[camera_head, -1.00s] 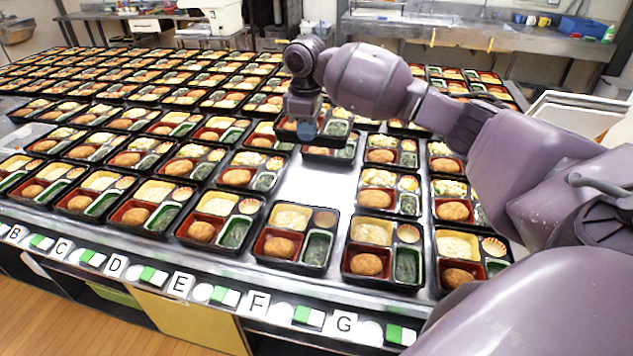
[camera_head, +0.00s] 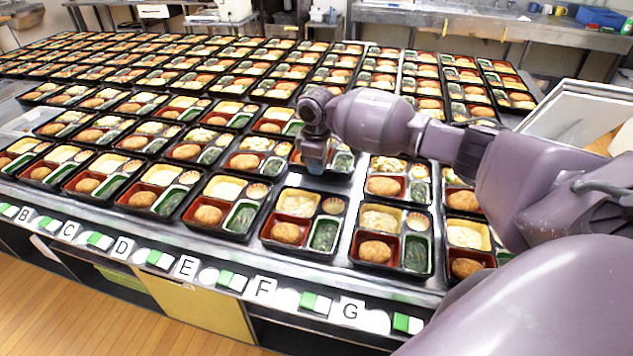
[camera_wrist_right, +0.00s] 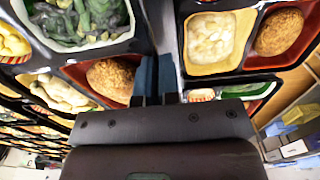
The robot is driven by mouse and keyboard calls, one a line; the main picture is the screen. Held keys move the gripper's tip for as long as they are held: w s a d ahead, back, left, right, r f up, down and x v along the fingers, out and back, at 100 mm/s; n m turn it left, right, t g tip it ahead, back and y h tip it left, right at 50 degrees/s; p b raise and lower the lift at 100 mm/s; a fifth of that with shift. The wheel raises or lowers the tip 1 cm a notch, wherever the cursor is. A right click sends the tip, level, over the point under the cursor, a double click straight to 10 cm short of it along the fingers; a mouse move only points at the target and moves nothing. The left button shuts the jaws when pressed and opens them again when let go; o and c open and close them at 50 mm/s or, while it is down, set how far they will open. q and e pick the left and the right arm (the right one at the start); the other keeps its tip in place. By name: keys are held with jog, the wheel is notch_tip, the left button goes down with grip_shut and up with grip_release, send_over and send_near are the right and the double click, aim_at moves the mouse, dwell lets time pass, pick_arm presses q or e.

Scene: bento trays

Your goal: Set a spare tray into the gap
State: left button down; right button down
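My right gripper (camera_head: 315,165) is at the near edge of a bento tray (camera_head: 342,173) with a red and a green compartment, which I take as the spare. The arm and gripper hide part of it. The tray lies over the former gap, between the front tray (camera_head: 281,247) and the trays behind, about level with its neighbours. I cannot tell whether it rests on the table. In the right wrist view the blue fingers (camera_wrist_right: 155,78) appear closed on a dark tray wall between two filled trays. My left gripper is not in view.
Filled trays stand close on both sides, such as the left neighbour (camera_head: 233,172) and the right neighbour (camera_head: 398,204). Lettered labels line the front table edge (camera_head: 262,291). A white open bin (camera_head: 575,110) stands at the right. Steel counters are at the back.

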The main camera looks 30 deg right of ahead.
notch_tip(320, 180, down, 5)
jog(key=shift+f+b, duration=0.2)
jog(key=shift+b, duration=0.15)
jog(key=c, duration=1.6)
grip_release()
jog(key=shift+f, duration=0.15)
notch_tip(320, 180, up, 12)
jog(key=shift+s+r+p, duration=0.1)
jog(key=shift+r+p, duration=0.1)
jog(key=shift+p, duration=0.5)
